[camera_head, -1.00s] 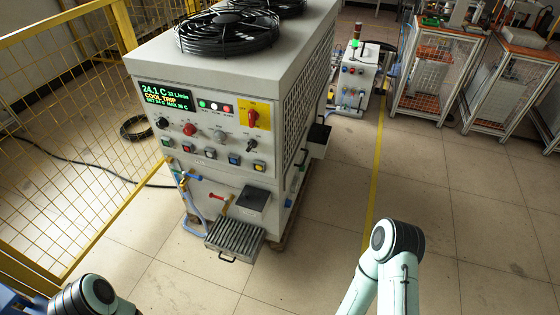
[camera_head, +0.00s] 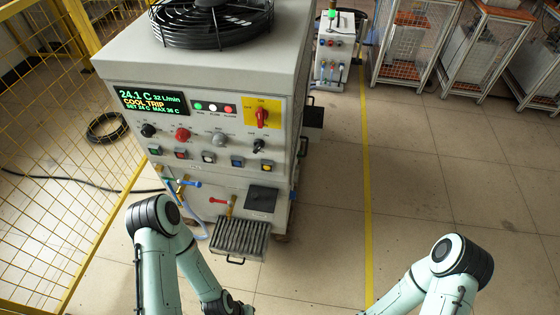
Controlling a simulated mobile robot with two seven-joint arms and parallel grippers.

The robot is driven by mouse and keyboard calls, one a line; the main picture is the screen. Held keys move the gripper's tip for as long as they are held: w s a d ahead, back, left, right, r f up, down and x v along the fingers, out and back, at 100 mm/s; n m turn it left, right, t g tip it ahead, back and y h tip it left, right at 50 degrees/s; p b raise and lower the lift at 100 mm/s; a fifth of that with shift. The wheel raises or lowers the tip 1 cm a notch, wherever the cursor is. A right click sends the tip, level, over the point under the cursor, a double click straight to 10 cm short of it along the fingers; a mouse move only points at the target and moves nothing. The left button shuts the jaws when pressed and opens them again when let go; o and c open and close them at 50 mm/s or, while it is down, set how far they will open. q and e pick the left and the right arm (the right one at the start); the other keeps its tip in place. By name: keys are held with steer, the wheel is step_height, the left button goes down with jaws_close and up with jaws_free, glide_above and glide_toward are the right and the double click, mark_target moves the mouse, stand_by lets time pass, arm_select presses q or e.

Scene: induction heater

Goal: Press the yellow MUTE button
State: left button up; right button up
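The yellow button (camera_head: 265,165) is at the right end of the lower row of square push buttons on the front of the grey cabinet (camera_head: 210,84). Its lettering is too small to read. My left arm (camera_head: 165,235) is at the lower left, in front of and below the cabinet, with its forearm running off the bottom edge. My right arm (camera_head: 450,265) is at the lower right, well clear of the cabinet. Neither gripper shows in the picture, and neither visible arm part touches the panel.
The panel has a display (camera_head: 153,102) reading COOL TRIP, a red rotary switch (camera_head: 262,115) on a yellow plate, and knobs. Below are pipe valves and a slatted tray (camera_head: 241,236) jutting out. A yellow mesh fence (camera_head: 60,150) stands at left. Floor at right is clear.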

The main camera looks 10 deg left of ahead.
arm_select(q)
steer(key=shift+w+a, duration=0.15)
steer(key=shift+w, duration=0.1)
steer(key=shift+s+d, duration=0.15)
steer(key=shift+d, duration=0.05)
steer(key=shift+c, duration=0.6)
jaws_close()
stand_by(0.8)
